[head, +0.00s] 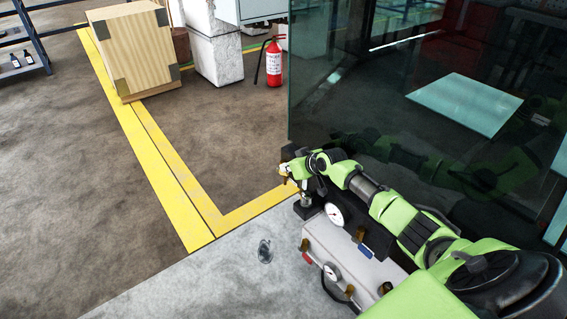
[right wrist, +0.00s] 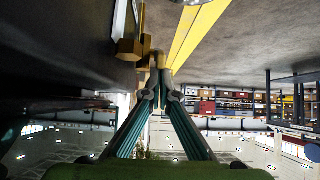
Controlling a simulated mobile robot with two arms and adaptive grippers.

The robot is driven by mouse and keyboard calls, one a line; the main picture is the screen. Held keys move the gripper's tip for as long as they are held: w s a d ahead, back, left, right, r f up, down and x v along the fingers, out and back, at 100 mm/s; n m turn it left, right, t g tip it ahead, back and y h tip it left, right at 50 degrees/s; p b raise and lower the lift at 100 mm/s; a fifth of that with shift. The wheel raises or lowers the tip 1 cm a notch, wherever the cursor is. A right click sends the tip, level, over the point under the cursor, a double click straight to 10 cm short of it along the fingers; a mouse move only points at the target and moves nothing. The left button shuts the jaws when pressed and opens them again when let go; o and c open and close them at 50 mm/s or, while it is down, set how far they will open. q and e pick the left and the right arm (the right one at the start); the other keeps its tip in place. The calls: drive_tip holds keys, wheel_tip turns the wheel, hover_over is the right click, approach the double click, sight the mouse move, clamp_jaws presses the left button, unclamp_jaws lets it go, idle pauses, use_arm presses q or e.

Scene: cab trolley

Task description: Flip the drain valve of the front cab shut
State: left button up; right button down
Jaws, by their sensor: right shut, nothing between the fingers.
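My right gripper (head: 290,178) is at the far end of the trolley's equipment, beyond the dark box (head: 318,200). In the right wrist view its fingertips (right wrist: 160,62) are together with nothing between them. A brass-coloured valve-like part (right wrist: 128,48) is just left of the fingertips; I cannot tell whether they touch it. My left gripper is not in view.
A tall glass panel (head: 340,90) stands behind my right arm. Yellow floor lines (head: 165,185), a wooden crate (head: 135,50) and a red extinguisher (head: 274,62) are farther off. The floor at left is open.

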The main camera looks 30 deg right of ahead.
sight(288, 175)
drive_tip(key=shift+s+f, duration=0.2)
drive_tip(key=shift+f, duration=0.4)
drive_tip(key=shift+s+f, duration=0.4)
drive_tip(key=shift+f, duration=0.05)
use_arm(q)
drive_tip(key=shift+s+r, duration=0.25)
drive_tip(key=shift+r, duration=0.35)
use_arm(e)
drive_tip(key=shift+s+f, duration=0.1)
drive_tip(key=shift+f, duration=0.15)
use_arm(q)
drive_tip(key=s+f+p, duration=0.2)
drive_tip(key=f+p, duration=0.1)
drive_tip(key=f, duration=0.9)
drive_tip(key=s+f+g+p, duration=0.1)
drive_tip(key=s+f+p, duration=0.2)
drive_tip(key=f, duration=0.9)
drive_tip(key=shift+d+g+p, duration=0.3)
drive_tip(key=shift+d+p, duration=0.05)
drive_tip(key=shift+p, duration=0.2)
use_arm(e)
drive_tip(key=v, duration=0.7)
drive_tip(key=f+v, duration=0.1)
drive_tip(key=v, duration=0.3)
drive_tip(key=shift+s+r, duration=0.25)
drive_tip(key=shift+s, duration=0.35)
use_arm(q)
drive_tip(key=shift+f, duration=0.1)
